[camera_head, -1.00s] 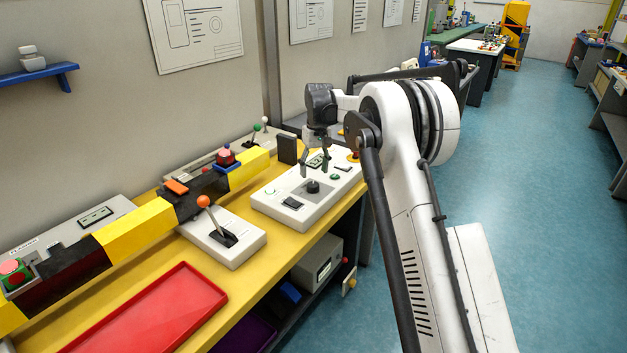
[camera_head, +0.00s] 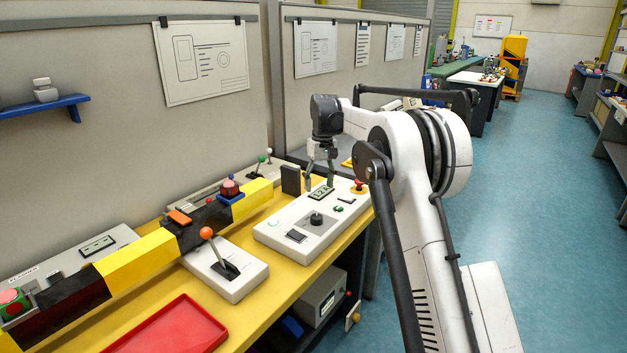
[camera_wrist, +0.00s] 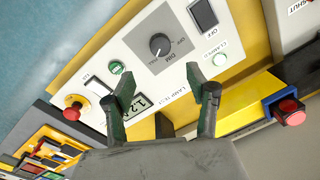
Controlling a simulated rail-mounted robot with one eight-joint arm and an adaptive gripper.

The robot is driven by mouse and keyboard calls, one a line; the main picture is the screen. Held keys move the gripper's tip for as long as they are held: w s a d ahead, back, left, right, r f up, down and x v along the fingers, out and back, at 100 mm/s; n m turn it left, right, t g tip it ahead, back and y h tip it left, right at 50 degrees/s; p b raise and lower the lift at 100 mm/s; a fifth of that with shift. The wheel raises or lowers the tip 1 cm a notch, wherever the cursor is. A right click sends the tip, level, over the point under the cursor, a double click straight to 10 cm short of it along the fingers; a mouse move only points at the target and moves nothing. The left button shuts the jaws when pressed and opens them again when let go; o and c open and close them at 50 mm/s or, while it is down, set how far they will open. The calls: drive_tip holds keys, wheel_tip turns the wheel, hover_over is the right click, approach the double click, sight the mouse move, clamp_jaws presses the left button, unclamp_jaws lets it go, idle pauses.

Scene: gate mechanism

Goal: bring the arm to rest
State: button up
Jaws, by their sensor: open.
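My gripper (camera_head: 320,184) is open and empty above the back part of the white control box. It also shows in the wrist view (camera_wrist: 168,90), its two dark green-tipped fingers spread apart over the box. The control box (camera_head: 270,235) stands on the yellow bench. Its black dial (camera_wrist: 160,44), labelled DIM, sits beyond the fingertips and apart from them. A small display (camera_wrist: 142,103) is partly hidden by one finger. My white arm reaches in from the lower right, bent at the elbow.
A lever box with an orange knob (camera_head: 206,232) stands left of the control box. A yellow-black bar (camera_head: 140,255) runs along the bench behind a red tray (camera_head: 172,328). A red mushroom button (camera_wrist: 73,110) is at the box's end. The blue floor at right is clear.

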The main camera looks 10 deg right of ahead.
drive_tip(key=s+r+m+t, duration=0.1)
drive_tip(key=s+r, duration=0.4)
drive_tip(key=s, duration=0.3)
drive_tip(key=s+r+t, duration=0.1)
drive_tip(key=s+r, duration=0.4)
drive_tip(key=s, duration=0.3)
drive_tip(key=s+r+m+t, duration=0.1)
drive_tip(key=s+r+t, duration=0.1)
drive_tip(key=s+r, duration=0.35)
drive_tip(key=s+f+t, duration=0.1)
drive_tip(key=s+f, duration=0.2)
drive_tip(key=s, duration=0.6)
drive_tip(key=s+f+t, duration=0.1)
drive_tip(key=s+f, duration=0.3)
drive_tip(key=s, duration=0.6)
drive_tip(key=s+f+m+t, duration=0.1)
drive_tip(key=s+f, duration=0.3)
drive_tip(key=s, duration=0.6)
drive_tip(key=shift+s+a+h, duration=0.15)
drive_tip(key=shift+a+h, duration=0.25)
